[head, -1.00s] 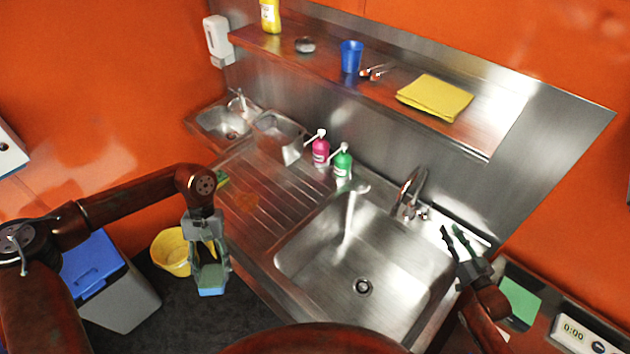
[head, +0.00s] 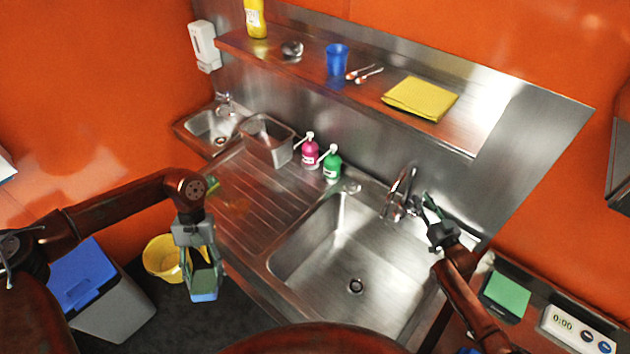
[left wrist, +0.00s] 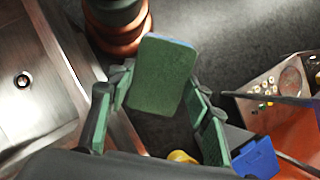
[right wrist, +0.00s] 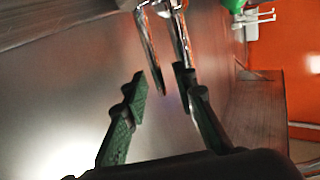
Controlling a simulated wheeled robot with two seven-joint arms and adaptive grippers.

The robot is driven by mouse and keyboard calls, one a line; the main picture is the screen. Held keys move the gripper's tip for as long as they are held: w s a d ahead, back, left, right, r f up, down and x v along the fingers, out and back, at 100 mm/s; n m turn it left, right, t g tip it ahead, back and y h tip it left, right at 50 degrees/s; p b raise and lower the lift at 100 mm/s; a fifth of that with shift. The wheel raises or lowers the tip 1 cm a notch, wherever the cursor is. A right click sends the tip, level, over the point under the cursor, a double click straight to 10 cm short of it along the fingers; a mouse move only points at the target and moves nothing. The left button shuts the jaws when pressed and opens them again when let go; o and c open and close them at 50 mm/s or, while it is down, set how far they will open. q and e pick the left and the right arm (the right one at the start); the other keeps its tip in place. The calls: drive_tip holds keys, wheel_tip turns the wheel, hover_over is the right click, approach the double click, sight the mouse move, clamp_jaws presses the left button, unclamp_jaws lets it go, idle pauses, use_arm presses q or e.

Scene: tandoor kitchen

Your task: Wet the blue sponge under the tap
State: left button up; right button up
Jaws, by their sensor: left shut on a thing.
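The blue sponge (head: 204,295), with a green scouring face, is held low between the fingers of my left gripper (head: 203,272), left of the sink unit and above the dark floor. In the left wrist view the sponge's green face (left wrist: 160,78) and a thin blue edge show. The chrome tap (head: 403,187) stands at the back of the large sink (head: 320,255). My right gripper (head: 428,207) is open beside the tap on its right. In the right wrist view its fingers (right wrist: 163,82) are apart and empty, with the tap (right wrist: 150,50) just beyond them. I cannot make out running water.
A yellow bucket (head: 160,262) and a blue-lidded grey bin (head: 100,295) stand left. The ribbed drainboard (head: 255,205) lies left of the large sink, with pink (head: 310,152) and green (head: 332,166) bottles behind. A shelf (head: 300,58) runs above. A scale (head: 575,330) is right.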

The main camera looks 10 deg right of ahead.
drive_tip(key=shift+c, duration=0.7)
clamp_jaws()
